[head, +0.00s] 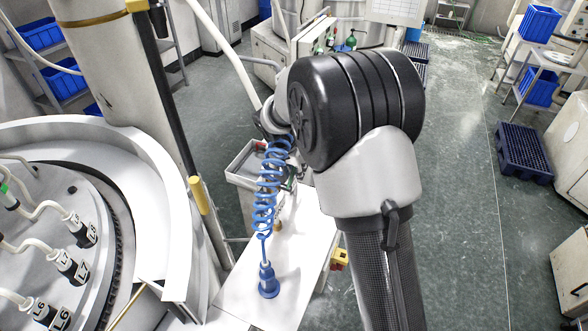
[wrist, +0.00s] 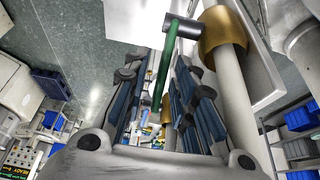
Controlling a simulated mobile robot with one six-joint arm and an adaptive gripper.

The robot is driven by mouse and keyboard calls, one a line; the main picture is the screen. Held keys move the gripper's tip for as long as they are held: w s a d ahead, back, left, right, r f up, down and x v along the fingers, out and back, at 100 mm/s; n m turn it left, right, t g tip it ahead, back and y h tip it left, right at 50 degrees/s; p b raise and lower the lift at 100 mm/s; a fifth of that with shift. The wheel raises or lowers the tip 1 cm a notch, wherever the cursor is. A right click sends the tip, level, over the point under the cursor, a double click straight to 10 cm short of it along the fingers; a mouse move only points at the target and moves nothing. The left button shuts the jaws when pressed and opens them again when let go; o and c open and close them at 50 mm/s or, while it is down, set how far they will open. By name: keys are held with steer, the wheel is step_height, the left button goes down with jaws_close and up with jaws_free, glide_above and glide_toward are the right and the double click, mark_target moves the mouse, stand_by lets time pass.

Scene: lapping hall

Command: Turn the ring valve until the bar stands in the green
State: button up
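My gripper (wrist: 163,75) shows in the wrist view with its two dark-padded fingers apart, so it is open. A green bar (wrist: 165,62) with a dark cap at its upper end runs lengthwise through the view, in line with the gap between the fingers. I cannot tell whether it touches either finger. A brass-coloured collar (wrist: 224,38) sits around a pale pipe (wrist: 236,95) to the right of the bar. I cannot clearly make out a ring valve or a green zone.
In the head view a coiled blue hose (head: 268,190) hangs above a white bench top (head: 245,300), ending in a blue nozzle (head: 268,281). A large round machine (head: 150,165) fills the left. A dark blue pallet (head: 524,151) lies at the right; the floor before it is clear.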

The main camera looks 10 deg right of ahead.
jaws_close()
stand_by(0.4)
steer(key=b, duration=0.4)
steer(key=shift+a+f, duration=0.15)
steer(key=b, duration=0.1)
steer(key=t+b, duration=0.1)
steer(key=b, duration=0.1)
steer(key=shift+s+r+h, duration=0.2)
steer(key=shift+r+h, duration=0.15)
steer(key=shift+h, duration=0.05)
steer(key=shift+r, duration=0.1)
steer(key=shift+o, duration=0.7)
jaws_free()
steer(key=v, duration=1.2)
